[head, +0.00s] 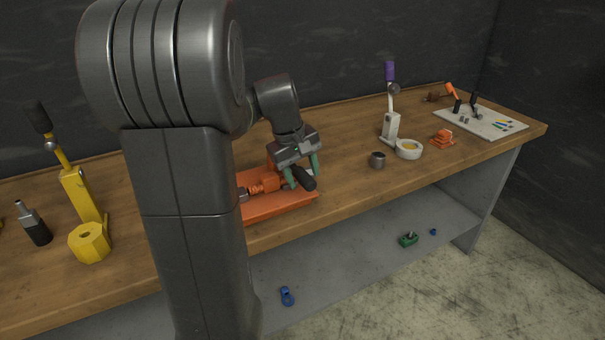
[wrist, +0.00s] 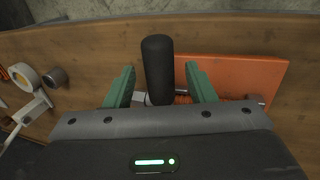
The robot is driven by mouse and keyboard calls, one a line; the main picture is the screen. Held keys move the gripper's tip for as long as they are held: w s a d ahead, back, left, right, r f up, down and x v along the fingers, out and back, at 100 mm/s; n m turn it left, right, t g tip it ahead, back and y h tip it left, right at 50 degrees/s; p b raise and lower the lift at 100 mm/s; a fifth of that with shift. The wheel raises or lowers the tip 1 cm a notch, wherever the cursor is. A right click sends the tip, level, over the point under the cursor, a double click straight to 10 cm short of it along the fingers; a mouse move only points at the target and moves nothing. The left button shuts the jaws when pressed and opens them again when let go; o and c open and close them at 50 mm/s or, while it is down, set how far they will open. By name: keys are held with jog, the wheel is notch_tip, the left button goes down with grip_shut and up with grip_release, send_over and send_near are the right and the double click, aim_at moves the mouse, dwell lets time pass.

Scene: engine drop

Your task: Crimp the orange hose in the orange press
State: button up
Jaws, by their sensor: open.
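The orange press (head: 278,208) sits on the workbench, partly hidden behind my arm in the head view. Its orange base also shows in the wrist view (wrist: 235,75). A thick black handle (head: 304,178) belongs to the press; it also shows in the wrist view (wrist: 158,60). My gripper (head: 299,170) is open, with one green finger on each side of the handle. In the wrist view, gaps show between the handle and both fingers. An orange ribbed piece, perhaps the hose (wrist: 183,99), lies by the handle's base, mostly hidden by my gripper.
A yellow press (head: 78,192) and yellow hex block (head: 90,242) stand at left. To the right are a grey cup (head: 377,160), a white ring (head: 408,149), a white press (head: 390,125), small orange parts (head: 442,139) and a tool board (head: 480,121).

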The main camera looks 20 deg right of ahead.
jog(key=shift+f, duration=0.1)
grip_shut()
dwell(0.3)
